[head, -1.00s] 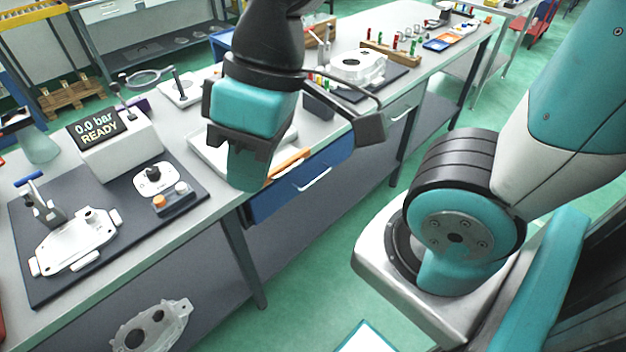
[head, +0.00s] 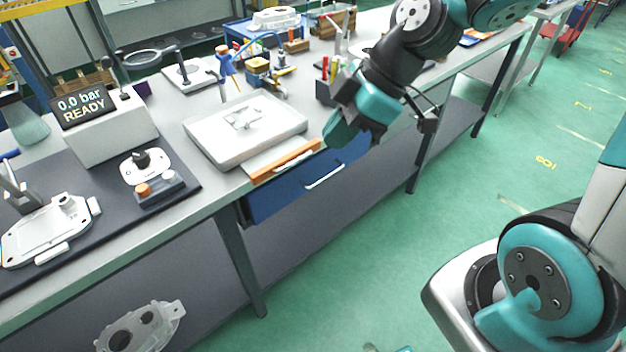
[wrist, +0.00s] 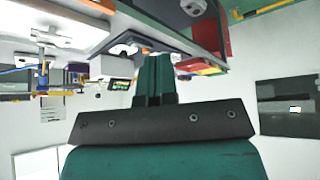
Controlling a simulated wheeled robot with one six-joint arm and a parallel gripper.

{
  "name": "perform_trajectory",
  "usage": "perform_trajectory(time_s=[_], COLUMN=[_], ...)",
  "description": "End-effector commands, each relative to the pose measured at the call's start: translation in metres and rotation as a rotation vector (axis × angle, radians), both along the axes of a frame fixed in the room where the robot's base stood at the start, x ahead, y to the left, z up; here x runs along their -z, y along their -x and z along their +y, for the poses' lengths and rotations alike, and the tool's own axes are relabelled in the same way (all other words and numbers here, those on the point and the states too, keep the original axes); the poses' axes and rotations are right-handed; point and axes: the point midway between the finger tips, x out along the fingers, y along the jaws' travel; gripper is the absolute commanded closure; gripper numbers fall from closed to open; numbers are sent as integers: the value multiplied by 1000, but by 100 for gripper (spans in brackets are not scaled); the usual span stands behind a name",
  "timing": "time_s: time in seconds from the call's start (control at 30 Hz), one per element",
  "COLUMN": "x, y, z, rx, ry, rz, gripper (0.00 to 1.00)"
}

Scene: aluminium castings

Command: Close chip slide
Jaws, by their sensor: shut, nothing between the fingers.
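A flat slide with an orange front edge (head: 285,161) sticks out from under the front of a shallow white tray (head: 205,140) at the bench edge. It looks like the chip slide, and a pale handle shows on it. A blue drawer (head: 270,202) with a pale bar handle sits below it. My gripper (head: 341,132) is to the right of the slide, near the bench's front edge, and appears apart from it. In the wrist view its teal fingers (wrist: 153,62) are together with nothing between them.
A dark mat (head: 110,215) with white castings and a pressure display box (head: 105,130) reading "0.0 bar READY" lie to the left. A pen holder (head: 327,92) stands behind my gripper. The green floor (head: 350,250) in front of the bench is open.

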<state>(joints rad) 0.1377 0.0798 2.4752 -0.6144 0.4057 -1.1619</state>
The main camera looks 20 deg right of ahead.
Motion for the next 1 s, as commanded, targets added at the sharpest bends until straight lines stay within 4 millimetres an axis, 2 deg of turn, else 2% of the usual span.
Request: perform_trajectory(time_s=[0.03,0.1,0.23,0.4,0.57,0.9,0.97,1.0], x=[37,61,92,108,119,173,182,180], y=[-14,-30,-50,-60,-66,-90,-94,-100], z=[-15,-32,-58,-72,-64,-25,-19,-17], rx=[-46,-125,-223,-287,-299,-301,-301,-300], ry=[-5,2,27,55,56,56,57,59], rz=[-66,-171,-322,-416,-424,-420,-421,-425], gripper=[100,100,100,100,100,100,100,100])
